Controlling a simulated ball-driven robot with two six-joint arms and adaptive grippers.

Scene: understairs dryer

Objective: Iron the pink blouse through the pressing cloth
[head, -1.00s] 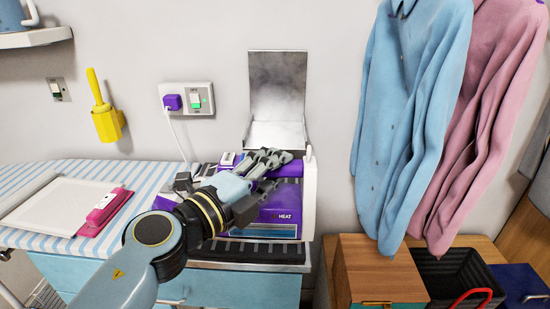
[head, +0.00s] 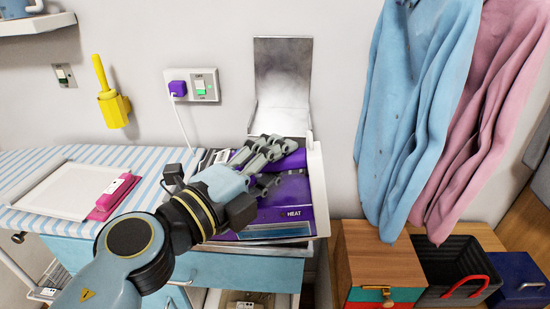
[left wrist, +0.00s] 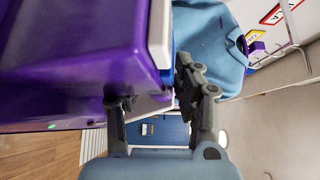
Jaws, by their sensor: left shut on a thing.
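The pink blouse (head: 482,125) hangs at the right against the wall, partly behind a blue shirt (head: 415,110). My left gripper (head: 272,160) reaches over a purple appliance marked HEAT (head: 285,208) and is shut on what looks like the purple iron (head: 293,160) at its top. The fingers hide most of the grip. In the left wrist view a purple body (left wrist: 70,60) fills the left side, close to the fingers (left wrist: 155,95). I cannot tell which white item is the pressing cloth. My right gripper is not in view.
A striped ironing surface (head: 100,155) holds a pale flat panel (head: 65,190) and a pink item (head: 112,197). A raised metal plate (head: 283,80) stands behind the appliance. A wooden box (head: 380,255), black basket (head: 455,270) and blue box (head: 515,275) stand at right.

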